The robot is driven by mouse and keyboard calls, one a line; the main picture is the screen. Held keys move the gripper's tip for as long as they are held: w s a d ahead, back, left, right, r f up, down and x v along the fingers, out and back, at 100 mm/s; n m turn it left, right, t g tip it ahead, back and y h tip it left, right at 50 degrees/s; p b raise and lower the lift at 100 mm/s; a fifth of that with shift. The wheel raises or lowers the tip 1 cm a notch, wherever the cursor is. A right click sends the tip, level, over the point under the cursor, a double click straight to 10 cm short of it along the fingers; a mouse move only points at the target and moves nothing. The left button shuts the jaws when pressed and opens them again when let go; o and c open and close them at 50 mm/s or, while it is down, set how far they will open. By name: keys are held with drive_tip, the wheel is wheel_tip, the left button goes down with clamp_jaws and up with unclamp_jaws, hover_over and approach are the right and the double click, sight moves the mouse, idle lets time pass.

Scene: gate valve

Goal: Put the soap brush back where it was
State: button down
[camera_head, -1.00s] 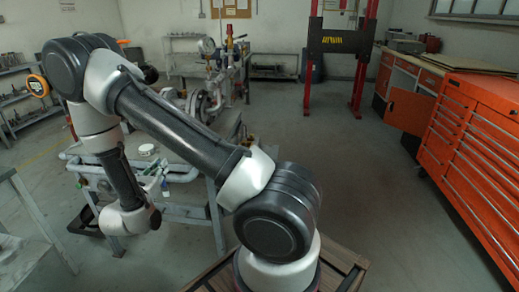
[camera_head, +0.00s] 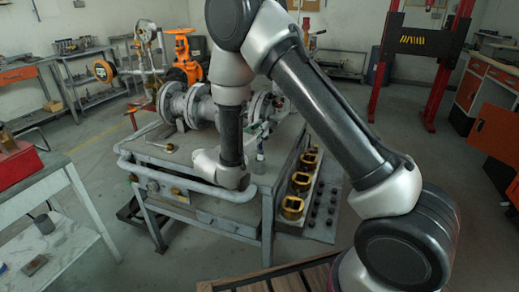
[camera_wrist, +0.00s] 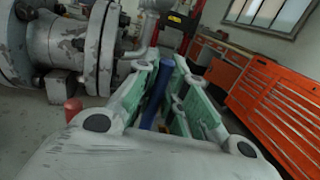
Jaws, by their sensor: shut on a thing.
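My gripper (camera_wrist: 168,85) is shut on a blue, rod-like handle in the wrist view, which I take to be the soap brush (camera_wrist: 155,95). The handle stands between the green-lined fingers. Its lower end is hidden by the gripper body, and I cannot make out bristles. In the head view, my gripper (camera_head: 258,137) is small and partly hidden behind my arm, over the grey workbench (camera_head: 215,207). The brush cannot be told apart there.
A grey flanged pipe (camera_head: 198,106) lies along the bench and shows close on the left in the wrist view (camera_wrist: 75,45). A small bottle (camera_head: 259,163) stands near my arm. Several brass-coloured parts (camera_head: 293,206) line the right side.

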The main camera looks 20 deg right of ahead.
sight(260, 149)
drive_tip(key=shift+a+f, duration=0.1)
drive_tip(key=shift+f, duration=2.65)
drive_tip(key=c, duration=1.5)
unclamp_jaws()
